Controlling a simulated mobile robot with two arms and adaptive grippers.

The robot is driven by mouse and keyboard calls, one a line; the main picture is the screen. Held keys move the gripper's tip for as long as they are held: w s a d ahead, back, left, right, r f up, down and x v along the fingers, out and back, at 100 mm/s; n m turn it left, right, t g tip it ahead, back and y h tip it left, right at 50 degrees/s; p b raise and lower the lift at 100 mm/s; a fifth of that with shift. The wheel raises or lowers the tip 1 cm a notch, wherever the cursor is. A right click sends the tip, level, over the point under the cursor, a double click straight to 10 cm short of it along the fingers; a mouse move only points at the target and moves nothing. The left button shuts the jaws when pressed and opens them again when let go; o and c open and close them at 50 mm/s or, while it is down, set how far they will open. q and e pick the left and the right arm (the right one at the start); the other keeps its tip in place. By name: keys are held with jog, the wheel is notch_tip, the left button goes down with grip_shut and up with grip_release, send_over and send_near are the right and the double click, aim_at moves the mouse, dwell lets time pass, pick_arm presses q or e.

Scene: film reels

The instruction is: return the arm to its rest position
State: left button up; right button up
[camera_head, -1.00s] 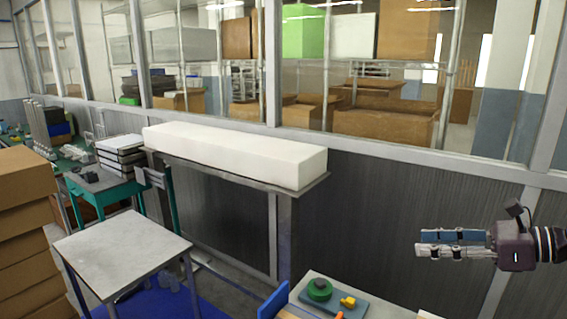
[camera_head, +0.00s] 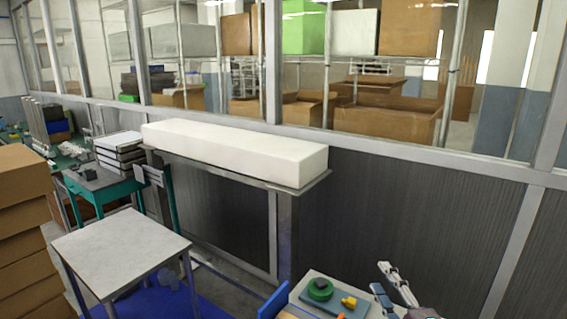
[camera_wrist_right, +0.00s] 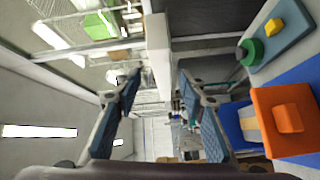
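My right gripper (camera_head: 381,277) is at the lower right of the head view, beside the right end of a small work surface. Its two fingers are spread apart with nothing between them. In the right wrist view the gripper (camera_wrist_right: 159,76) also shows open and empty, one finger on each side. A green reel (camera_head: 319,289) and a yellow block (camera_head: 348,301) sit on a blue-grey plate (camera_head: 327,304) to the left of the gripper. They also show at the upper right of the wrist view, apart from the fingers. My left gripper is not in view.
An orange container (camera_wrist_right: 262,108) is close to the right finger in the wrist view. A long white block (camera_head: 235,150) lies on a narrow shelf by the window wall. A grey-topped table (camera_head: 120,250) stands left, beside stacked cardboard boxes (camera_head: 22,230).

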jog(key=s+d+f+m+g+h, duration=0.1)
jog(key=s+f+m+g+h, duration=0.3)
jog(key=s+f+m+g, duration=0.9)
jog(key=s+a+f+m, duration=0.1)
jog(key=s+f, duration=0.3)
jog(key=s, duration=0.3)
jog(key=s+a+f+m+g+y, duration=0.1)
jog(key=s+f, duration=0.3)
jog(key=s, duration=0.3)
jog(key=s+a+f+m, duration=0.1)
jog(key=s+f, duration=0.3)
jog(key=s, duration=0.3)
notch_tip(320, 180, down, 34)
jog(key=s+f+g+b, duration=0.1)
jog(key=s+g+b, duration=0.1)
jog(key=b, duration=0.7)
pick_arm(q)
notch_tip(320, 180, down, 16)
jog(key=b, duration=0.7)
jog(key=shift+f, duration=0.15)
pick_arm(e)
jog(key=s+d+f, duration=0.1)
jog(key=s+f, duration=0.7)
jog(key=f, duration=0.3)
jog(key=s+d+f, duration=0.1)
jog(key=s+f, duration=0.8)
jog(key=f, duration=0.2)
jog(key=shift+d+g, duration=0.35)
jog(key=shift+g, duration=0.05)
